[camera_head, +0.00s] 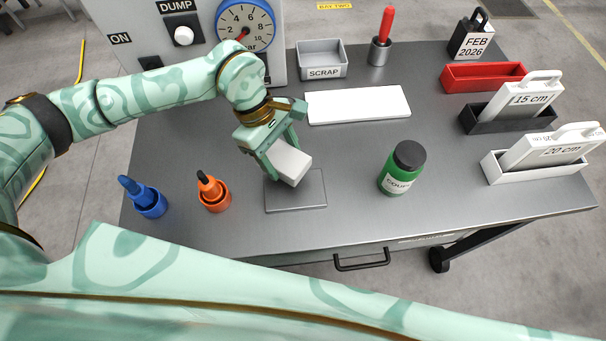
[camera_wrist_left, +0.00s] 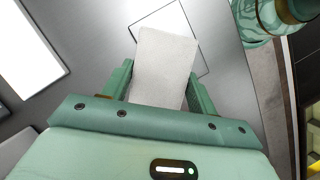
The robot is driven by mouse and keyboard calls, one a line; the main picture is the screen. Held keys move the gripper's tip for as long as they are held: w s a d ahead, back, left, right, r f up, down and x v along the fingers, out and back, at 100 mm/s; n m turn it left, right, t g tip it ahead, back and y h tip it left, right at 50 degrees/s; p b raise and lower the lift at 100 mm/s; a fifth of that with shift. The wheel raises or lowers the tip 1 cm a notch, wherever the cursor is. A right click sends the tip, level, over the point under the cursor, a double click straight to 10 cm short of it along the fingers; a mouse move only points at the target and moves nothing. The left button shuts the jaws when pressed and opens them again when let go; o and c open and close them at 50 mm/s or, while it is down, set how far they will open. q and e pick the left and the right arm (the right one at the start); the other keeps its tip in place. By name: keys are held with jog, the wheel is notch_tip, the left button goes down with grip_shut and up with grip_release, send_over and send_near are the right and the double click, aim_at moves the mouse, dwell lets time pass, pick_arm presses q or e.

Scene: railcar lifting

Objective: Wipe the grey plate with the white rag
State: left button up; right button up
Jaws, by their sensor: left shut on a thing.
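My left gripper (camera_head: 277,152) is shut on the white rag (camera_head: 291,165), a pale block-like piece that tilts downward between the fingers. The grey plate (camera_head: 297,196) lies flat on the table, under and just in front of the rag. I cannot tell whether the rag touches the plate. In the left wrist view the rag (camera_wrist_left: 165,62) fills the space between the fingers of the left gripper (camera_wrist_left: 160,85) and covers part of the plate (camera_wrist_left: 203,45). My right gripper is not in view.
An orange holder (camera_head: 215,199) and a blue holder (camera_head: 150,203) stand left of the plate. A green bottle (camera_head: 396,175) with a black cap stands to its right. A white board (camera_head: 357,105) and a scrap bin (camera_head: 321,60) are behind. Labelled carriers in trays line the right side.

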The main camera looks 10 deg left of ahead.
pick_arm(q)
jog(key=shift+w+r+p, duration=0.15)
jog(key=shift+r+p, duration=0.3)
jog(key=shift+r, duration=0.5)
jog(key=shift+r+p, duration=0.5)
jog(key=shift+r, duration=0.4)
jog(key=shift+f, duration=0.1)
